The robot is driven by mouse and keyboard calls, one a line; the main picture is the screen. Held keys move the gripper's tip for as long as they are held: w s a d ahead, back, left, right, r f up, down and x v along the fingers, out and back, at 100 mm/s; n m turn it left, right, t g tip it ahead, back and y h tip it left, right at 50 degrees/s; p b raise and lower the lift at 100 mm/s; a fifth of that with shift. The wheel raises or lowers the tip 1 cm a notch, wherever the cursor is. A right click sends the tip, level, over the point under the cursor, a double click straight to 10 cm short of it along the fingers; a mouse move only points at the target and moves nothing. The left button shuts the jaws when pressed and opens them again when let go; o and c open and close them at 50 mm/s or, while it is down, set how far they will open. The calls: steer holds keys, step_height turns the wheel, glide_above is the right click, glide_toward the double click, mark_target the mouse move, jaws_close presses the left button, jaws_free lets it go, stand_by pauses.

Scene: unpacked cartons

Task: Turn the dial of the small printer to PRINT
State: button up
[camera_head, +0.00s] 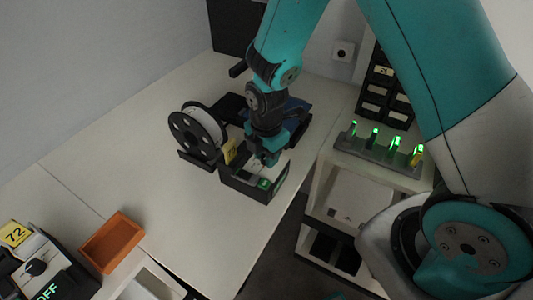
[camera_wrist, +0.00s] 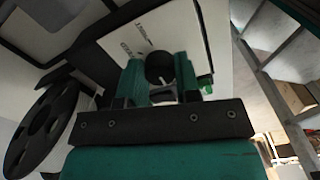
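The small printer (camera_head: 240,184) is a low dark box with a pale top and a green-lit patch on its front, on the desk near its right edge. My gripper (camera_head: 268,160) points down over its top and hides part of it. In the wrist view, the teal fingers of my gripper (camera_wrist: 160,72) stand on either side of a round black dial (camera_wrist: 160,66) with a pale pointer mark. The dial sits on a white face with small printed words, too small to read. Contact between fingers and dial cannot be made out.
A filament spool (camera_head: 198,132) stands close left of the printer. Another device (camera_head: 36,268) with a dial, a "72" tag and a lit "OFF" is at bottom left, beside an orange tray (camera_head: 112,243). A rack with several green lights (camera_head: 378,150) is at right. The middle desk is clear.

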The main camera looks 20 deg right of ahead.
steer(key=shift+c, duration=1.4)
